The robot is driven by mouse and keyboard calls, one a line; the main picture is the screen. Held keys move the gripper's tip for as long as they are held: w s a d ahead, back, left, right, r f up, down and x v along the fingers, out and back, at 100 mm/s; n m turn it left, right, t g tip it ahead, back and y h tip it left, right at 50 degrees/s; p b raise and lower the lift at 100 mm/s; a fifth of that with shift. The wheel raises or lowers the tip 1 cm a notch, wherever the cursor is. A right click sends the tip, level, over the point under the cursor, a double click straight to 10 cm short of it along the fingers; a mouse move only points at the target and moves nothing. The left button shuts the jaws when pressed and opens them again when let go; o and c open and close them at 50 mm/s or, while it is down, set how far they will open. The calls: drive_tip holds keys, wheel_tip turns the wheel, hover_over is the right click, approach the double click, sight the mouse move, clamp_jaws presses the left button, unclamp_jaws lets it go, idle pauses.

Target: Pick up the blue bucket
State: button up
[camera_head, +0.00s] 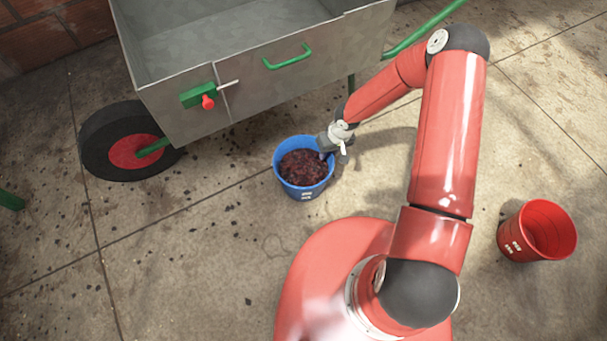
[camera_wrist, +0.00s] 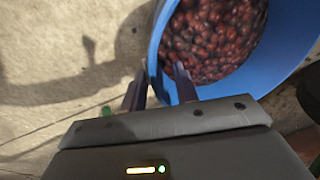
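The blue bucket (camera_head: 302,191) stands upright on the concrete floor in front of the metal cart, filled with dark red berries (camera_head: 303,167). In the wrist view its blue rim (camera_wrist: 160,50) curves across the upper middle and right. My gripper (camera_head: 336,147) is at the bucket's right edge in the head view. In the wrist view my gripper (camera_wrist: 161,72) straddles the rim, one finger outside the wall and one on the berry side. The fingers look apart, with the wall between them. Whether they touch the wall is hard to tell.
A grey metal cart (camera_head: 270,70) with green handles and a black-and-red wheel (camera_head: 130,140) stands just behind the bucket. A red bucket (camera_head: 538,232) stands at the far right. The floor left of the blue bucket is open, with scattered dark bits.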

sight(327, 157)
drive_tip(key=f, duration=0.3)
drive_tip(key=shift+a+f, duration=0.2)
drive_tip(key=shift+f, duration=0.05)
clamp_jaws()
drive_tip(key=shift+w+a+r, duration=0.1)
drive_tip(key=shift+r, duration=0.05)
idle(1.1)
